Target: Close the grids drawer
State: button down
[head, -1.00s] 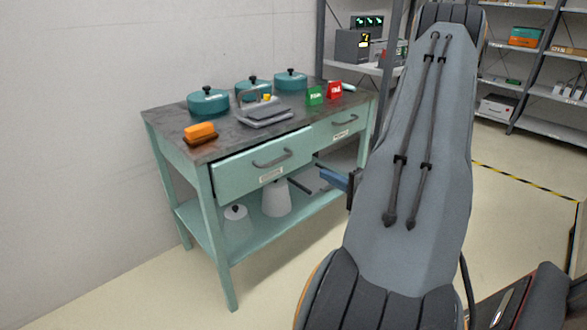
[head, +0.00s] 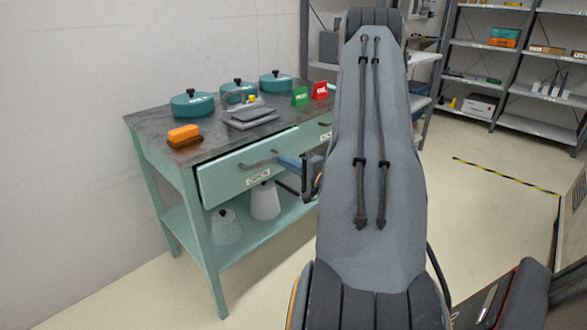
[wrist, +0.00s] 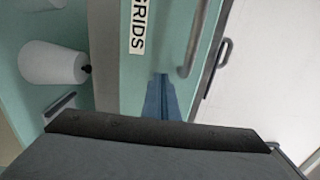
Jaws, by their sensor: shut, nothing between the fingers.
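The grids drawer (head: 225,178) is the left drawer of the green cart. Its front stands out a little from the cart body, so it is partly open. Its label reads GRIDS (wrist: 138,28) in the wrist view. The grey bar handle (head: 258,164) also shows in the wrist view (wrist: 193,45). My gripper (head: 281,160) is shut and empty, in front of the drawer's right part near the handle. In the wrist view its blue fingers (wrist: 161,98) point at the green drawer front; whether they touch it I cannot tell.
White containers (head: 265,201) sit on the lower shelf. The floor left of my arm is clear.

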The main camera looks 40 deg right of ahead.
aim_at(275, 174)
jog(key=shift+w, duration=0.5)
jog(key=w, duration=0.4)
jog(key=shift+w+a, duration=0.15)
jog(key=shift+w, duration=0.05)
jog(key=shift+r, duration=0.15)
jog(key=shift+w, duration=0.1)
jog(key=s+p, duration=0.3)
jog(key=s, duration=1.1)
jog(key=shift+s+d, duration=0.3)
